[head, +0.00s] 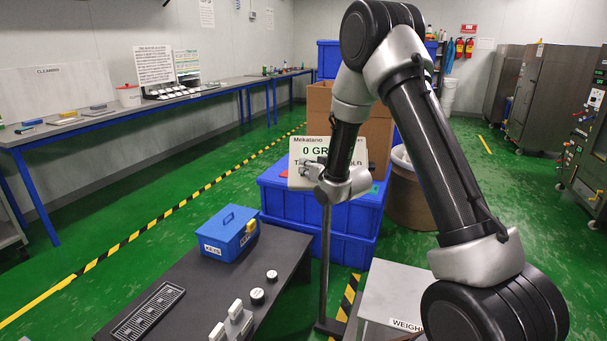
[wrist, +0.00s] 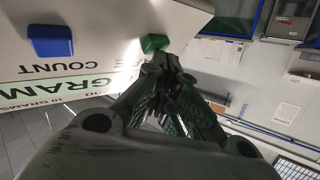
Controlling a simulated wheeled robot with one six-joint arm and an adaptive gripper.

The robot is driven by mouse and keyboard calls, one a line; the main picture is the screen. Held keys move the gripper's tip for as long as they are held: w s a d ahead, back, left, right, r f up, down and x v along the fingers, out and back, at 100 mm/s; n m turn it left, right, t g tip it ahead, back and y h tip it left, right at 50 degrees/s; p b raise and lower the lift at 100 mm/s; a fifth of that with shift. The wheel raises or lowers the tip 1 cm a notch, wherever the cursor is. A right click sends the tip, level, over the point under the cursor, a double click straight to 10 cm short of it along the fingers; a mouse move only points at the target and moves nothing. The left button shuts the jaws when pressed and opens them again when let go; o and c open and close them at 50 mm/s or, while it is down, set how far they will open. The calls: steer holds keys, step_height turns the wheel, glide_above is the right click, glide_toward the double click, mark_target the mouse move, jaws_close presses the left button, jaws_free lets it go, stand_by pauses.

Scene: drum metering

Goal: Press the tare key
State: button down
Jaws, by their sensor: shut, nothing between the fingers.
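The white weighing indicator (head: 313,147) stands on a pole and reads "0 GR..." in the head view; my arm covers part of its face. In the wrist view its panel (wrist: 100,22) appears upside down, with a blue key (wrist: 50,40) beside the word "COUNT" and a green key (wrist: 154,43). I cannot read a label for the green key. My gripper (wrist: 162,62) is shut and empty, its fingertips close by the green key; I cannot tell whether they touch it.
A dark bench (head: 190,285) at the front holds a blue box labelled "KEYS" (head: 229,233). A weighing platform (head: 400,290) stands right of the pole (head: 326,240). Blue crates (head: 345,218) are behind the indicator, and a brown drum (head: 408,195) stands to the right.

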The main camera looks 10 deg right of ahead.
steer(key=shift+s+a+r, duration=0.15)
steer(key=shift+s+r, duration=0.3)
steer(key=s+r, duration=0.1)
steer(key=s+a+r, duration=0.1)
steer(key=s+r, duration=0.1)
steer(key=shift+s+r, duration=0.2)
steer(key=shift+r, duration=0.05)
stand_by(0.3)
stand_by(0.4)
